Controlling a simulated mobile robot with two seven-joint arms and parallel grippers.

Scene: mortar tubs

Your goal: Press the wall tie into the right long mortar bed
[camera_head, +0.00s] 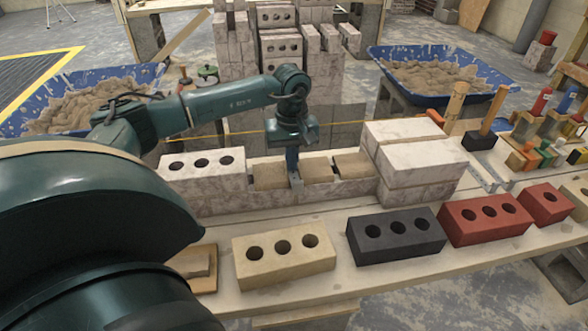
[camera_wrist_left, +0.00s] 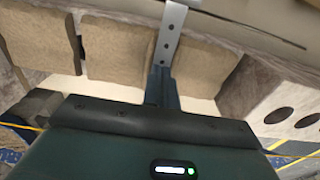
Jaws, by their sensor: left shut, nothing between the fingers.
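My left gripper (camera_head: 293,165) points down over the low brick wall, its fingers shut with nothing between them. The wall tie (camera_wrist_left: 172,30) is a grey metal strip with a row of holes. In the wrist view it runs out from the shut fingertips (camera_wrist_left: 160,88); whether they touch it is unclear. In the head view its end (camera_head: 296,180) shows under the fingers, at the front edge of the wall. Tan mortar beds lie on the wall: one left of the fingers (camera_head: 270,175), one just right (camera_head: 318,171), another farther right (camera_head: 354,165). My right gripper is out of view.
A whitish three-hole brick (camera_head: 203,187) stands left of the beds, and stacked pale blocks (camera_head: 420,165) stand right. Tan, black and red bricks line the bench front. Mortar tubs (camera_head: 445,75) are behind. More metal strips (camera_head: 482,176) lie right of the blocks.

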